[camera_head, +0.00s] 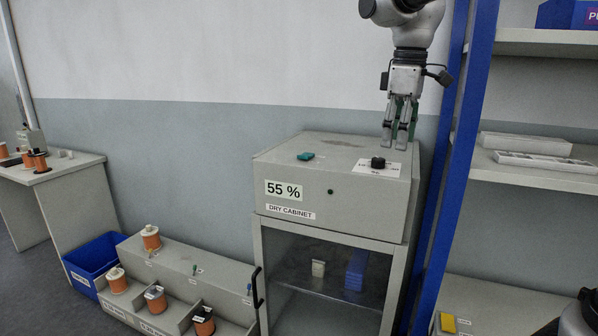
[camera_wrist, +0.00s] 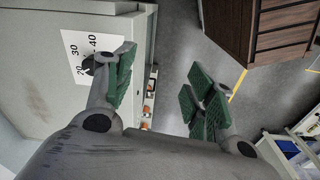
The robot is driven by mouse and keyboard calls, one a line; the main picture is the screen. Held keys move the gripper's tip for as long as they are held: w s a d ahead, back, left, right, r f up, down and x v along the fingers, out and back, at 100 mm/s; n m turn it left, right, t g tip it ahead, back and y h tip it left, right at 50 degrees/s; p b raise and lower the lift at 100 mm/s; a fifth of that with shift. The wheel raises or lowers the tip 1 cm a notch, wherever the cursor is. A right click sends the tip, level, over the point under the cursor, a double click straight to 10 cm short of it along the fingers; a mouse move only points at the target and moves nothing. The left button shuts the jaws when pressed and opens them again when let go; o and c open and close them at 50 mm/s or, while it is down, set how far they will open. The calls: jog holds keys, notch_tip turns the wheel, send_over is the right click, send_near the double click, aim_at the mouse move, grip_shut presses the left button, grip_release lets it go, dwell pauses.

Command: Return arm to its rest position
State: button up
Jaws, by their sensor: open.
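My gripper (camera_head: 400,138) hangs from the arm at the upper right of the head view, over the right rear part of the dry cabinet top, with its fingers pointing down. In the wrist view my gripper (camera_wrist: 160,98) shows its green finger pads spread apart with nothing between them. The dry cabinet (camera_head: 335,209) is a grey box with a "55 %" display and a glass door. Its black knob (camera_head: 377,162) on a white dial label is just left of the fingers in the head view. The knob (camera_wrist: 89,66) also shows beside the left finger in the wrist view. Whether the fingertips touch the cabinet top cannot be told.
A small green piece (camera_head: 306,156) lies on the cabinet top. A blue post (camera_head: 455,150) and shelves (camera_head: 540,180) stand close at the right. A grey rack with orange spools (camera_head: 185,280) and a blue bin (camera_head: 92,262) are at left. The wall area left of my arm is clear.

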jog(key=s+d+f+m+t, duration=0.1)
jog(key=s+d+f+m, duration=0.2)
jog(key=s, duration=0.4)
jog(key=s+d+f+m+t, duration=0.1)
jog(key=s+d+f+m, duration=0.3)
jog(key=s+d, duration=0.3)
jog(key=s+d+f+m+t, duration=0.1)
jog(key=s+d+f+m, duration=0.2)
jog(key=s, duration=0.4)
jog(key=shift+d+f+m+t, duration=0.35)
jog(key=shift+d+m, duration=0.45)
jog(key=shift+d, duration=0.4)
jog(key=shift+c, duration=0.3)
